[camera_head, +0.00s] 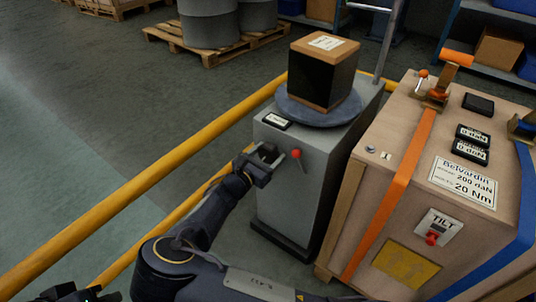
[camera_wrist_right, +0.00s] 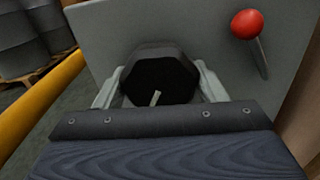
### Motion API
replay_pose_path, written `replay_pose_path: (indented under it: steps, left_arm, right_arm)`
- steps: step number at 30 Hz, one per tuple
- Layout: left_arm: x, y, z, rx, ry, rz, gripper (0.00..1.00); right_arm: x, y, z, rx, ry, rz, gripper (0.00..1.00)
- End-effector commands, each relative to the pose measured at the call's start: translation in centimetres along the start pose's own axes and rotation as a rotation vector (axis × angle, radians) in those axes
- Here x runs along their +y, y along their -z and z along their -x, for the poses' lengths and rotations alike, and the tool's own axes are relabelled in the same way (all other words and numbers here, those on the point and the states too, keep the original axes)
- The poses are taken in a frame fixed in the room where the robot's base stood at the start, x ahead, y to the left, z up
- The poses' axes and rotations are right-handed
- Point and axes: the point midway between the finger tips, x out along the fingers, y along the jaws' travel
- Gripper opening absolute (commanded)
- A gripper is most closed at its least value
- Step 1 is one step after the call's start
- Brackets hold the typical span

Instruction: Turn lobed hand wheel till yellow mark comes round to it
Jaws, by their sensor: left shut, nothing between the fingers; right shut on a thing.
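The lobed hand wheel (camera_wrist_right: 160,78) is a dark, many-sided knob on the front of the grey cabinet (camera_head: 296,190). A short pale line (camera_wrist_right: 155,98) shows low on its face; I cannot make out a yellow mark. My right gripper (camera_head: 266,161) is shut on the wheel, with one finger on each side of it in the wrist view (camera_wrist_right: 160,90). In the head view the gripper mostly hides the wheel. My left gripper (camera_head: 76,294) is shut and empty at the bottom left edge, only partly in view.
A red-knobbed lever (camera_head: 296,154) sticks out just right of the wheel. A cardboard box (camera_head: 323,72) stands on the cabinet's round plate (camera_head: 290,106). A strapped crate (camera_head: 400,160) stands close on the right. A yellow rail (camera_head: 150,178) runs along the left.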

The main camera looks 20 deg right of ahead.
Motion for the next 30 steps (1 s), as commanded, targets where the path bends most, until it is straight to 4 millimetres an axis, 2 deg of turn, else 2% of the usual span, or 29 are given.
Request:
replay_pose_path:
  steps: [18, 30]
  left_arm:
    - [0.01, 0.01, 0.02, 0.000, 0.000, 0.000, 0.00]
    - [-0.07, -0.07, -0.14, 0.000, 0.000, 0.000, 0.00]
  right_arm:
    - [0.15, 0.12, 0.05, 0.003, 0.001, -0.429, 0.42]
    - [0.20, 0.09, 0.07, 0.003, 0.001, -0.564, 0.42]
